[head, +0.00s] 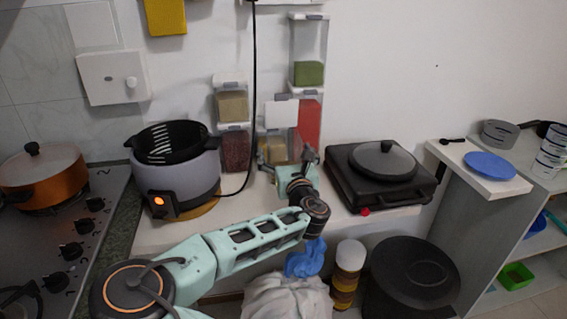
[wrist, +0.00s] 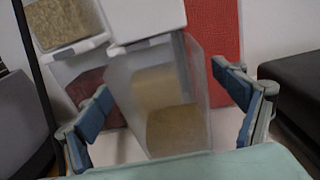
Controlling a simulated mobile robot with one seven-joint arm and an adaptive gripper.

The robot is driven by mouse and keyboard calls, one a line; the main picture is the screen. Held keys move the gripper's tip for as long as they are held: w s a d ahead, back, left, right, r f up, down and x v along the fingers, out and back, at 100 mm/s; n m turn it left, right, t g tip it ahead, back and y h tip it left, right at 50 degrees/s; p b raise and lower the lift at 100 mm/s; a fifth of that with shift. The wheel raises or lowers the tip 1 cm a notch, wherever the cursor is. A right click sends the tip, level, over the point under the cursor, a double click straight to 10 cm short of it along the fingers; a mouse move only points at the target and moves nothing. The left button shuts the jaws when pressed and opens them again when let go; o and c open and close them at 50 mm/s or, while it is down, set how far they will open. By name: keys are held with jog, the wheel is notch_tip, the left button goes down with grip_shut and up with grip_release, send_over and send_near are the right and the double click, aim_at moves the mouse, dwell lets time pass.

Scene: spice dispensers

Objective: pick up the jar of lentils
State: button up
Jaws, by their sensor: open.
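A clear dispenser jar with tan contents (wrist: 172,110) stands tilted in the wrist view, between the two fingers of my gripper (wrist: 162,88). Gaps show on both sides of it, so the fingers are open around it and not clamped on it. No label is legible, so I cannot tell by name which jar holds lentils.
Close by are a red-filled jar (head: 309,122), a grain jar (head: 231,105), a dark red jar (head: 235,150) and a green-filled jar (head: 309,73). A cooker (head: 178,175) stands left and a black hotplate (head: 375,185) right.

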jog(key=shift+x, duration=0.95)
jog(key=c, duration=1.5)
